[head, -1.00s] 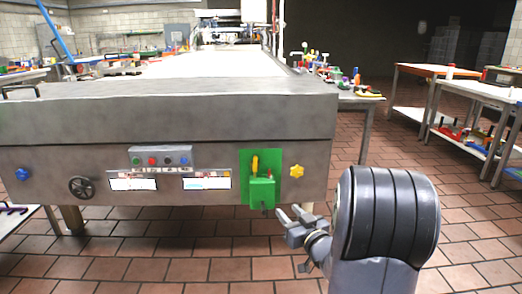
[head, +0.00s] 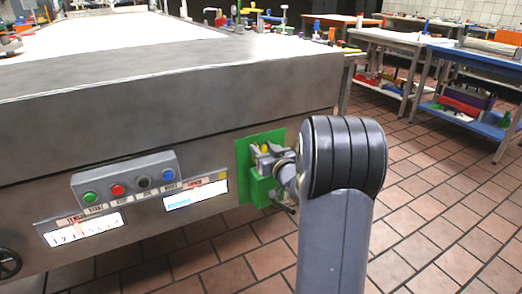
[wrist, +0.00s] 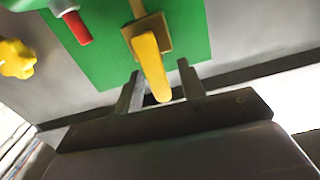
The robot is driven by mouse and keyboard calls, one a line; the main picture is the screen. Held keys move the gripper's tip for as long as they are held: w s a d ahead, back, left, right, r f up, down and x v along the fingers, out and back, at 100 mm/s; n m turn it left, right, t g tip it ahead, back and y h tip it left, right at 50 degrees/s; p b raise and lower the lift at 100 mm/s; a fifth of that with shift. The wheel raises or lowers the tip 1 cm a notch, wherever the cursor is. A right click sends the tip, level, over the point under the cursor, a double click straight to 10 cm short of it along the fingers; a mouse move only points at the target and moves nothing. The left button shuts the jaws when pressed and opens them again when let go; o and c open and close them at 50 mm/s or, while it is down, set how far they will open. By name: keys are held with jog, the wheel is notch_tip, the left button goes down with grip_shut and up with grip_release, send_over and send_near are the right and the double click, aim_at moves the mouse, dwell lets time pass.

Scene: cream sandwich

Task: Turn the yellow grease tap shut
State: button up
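The tap's yellow lever (wrist: 153,68) sits on a yellow square base in front of a green plate (wrist: 95,60) in the wrist view. In the head view only a bit of yellow (head: 265,149) shows behind my gripper (head: 270,160); the rest is hidden. In the wrist view my gripper (wrist: 160,90) is open, with one finger on each side of the lever's free end. Small gaps seem to show on both sides; whether a finger touches it is not clear. The green plate (head: 244,150) is on the machine's front, near its right corner.
A green box (head: 262,188) juts out below the lever. A yellow star knob (wrist: 16,58) and a red-tipped part (wrist: 77,28) show in the wrist view. A button box (head: 125,180) is left on the machine's front. Tables (head: 390,38) stand right; the tiled floor (head: 430,190) between is clear.

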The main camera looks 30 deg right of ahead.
jog(key=shift+w, duration=0.6)
jog(key=shift+c, duration=0.6)
grip_shut()
